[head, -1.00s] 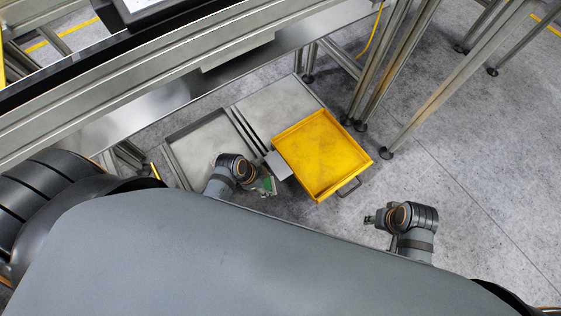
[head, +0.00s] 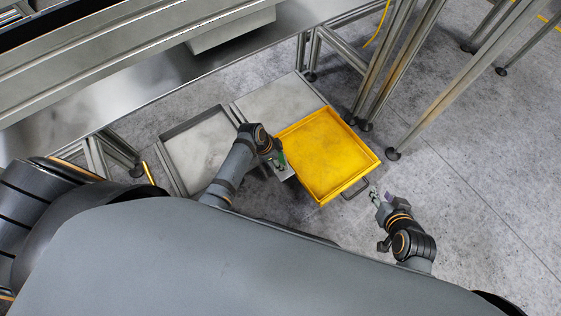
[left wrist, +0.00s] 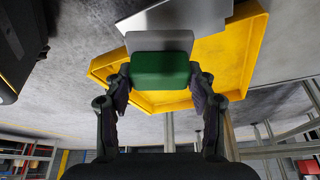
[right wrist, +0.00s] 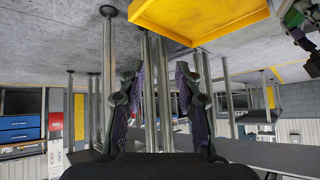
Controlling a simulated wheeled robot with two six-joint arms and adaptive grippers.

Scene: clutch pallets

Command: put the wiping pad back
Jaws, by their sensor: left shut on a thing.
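The wiping pad (left wrist: 161,70), a green block with a pale grey layer, is held between the fingertips of my left gripper (left wrist: 160,80) in the left wrist view. In the head view the pad's green (head: 282,160) shows at my left gripper (head: 276,158), by the left edge of the yellow tray. Whether pad and plate touch, I cannot tell. My right gripper (right wrist: 159,80) is open and empty, right of the tray's handle.
A grey tray (head: 172,170) lies to the left. Metal frame legs (head: 400,110) stand on the right. The floor at far right is clear.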

